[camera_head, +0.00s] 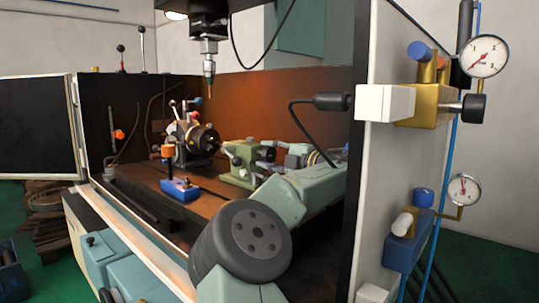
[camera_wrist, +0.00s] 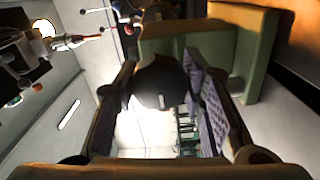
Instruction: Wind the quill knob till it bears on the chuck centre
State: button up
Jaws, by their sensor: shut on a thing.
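The dark chuck (camera_head: 204,138) stands at the back of the machine bed, facing right. The green tailstock (camera_head: 240,168) stands to its right; its body also fills the top of the wrist view (camera_wrist: 255,50). The black round quill knob (camera_wrist: 160,82) is at the tailstock's end, between my finger pads. My gripper (camera_wrist: 165,72) is shut on this knob, one pad on each side. In the head view my gripper (camera_head: 270,153) is small, at the tailstock's right side, and hides the knob. A small gap seems to show between tailstock and chuck; contact at the chuck centre cannot be told.
A blue block with an orange-topped post (camera_head: 180,188) sits on the bed in front of the chuck. A spindle (camera_head: 209,65) hangs above. The open door (camera_head: 38,125) is at left. A white panel with gauges (camera_head: 484,56) stands at right, close to my arm.

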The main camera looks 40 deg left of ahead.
jog(key=m+p, duration=0.2)
jog(key=m, duration=0.2)
jog(key=shift+r+m, duration=0.1)
jog(key=shift+m, duration=0.2)
jog(key=m+p, duration=0.3)
jog(key=m, duration=0.1)
jog(key=shift+m, duration=0.3)
jog(key=m+p, duration=0.4)
jog(key=m, duration=0.1)
jog(key=shift+m+p, duration=1.5)
jog(key=shift+m, duration=0.4)
jog(key=shift+f, duration=0.2)
jog(key=o, duration=1.2)
jog(key=shift+d, duration=0.1)
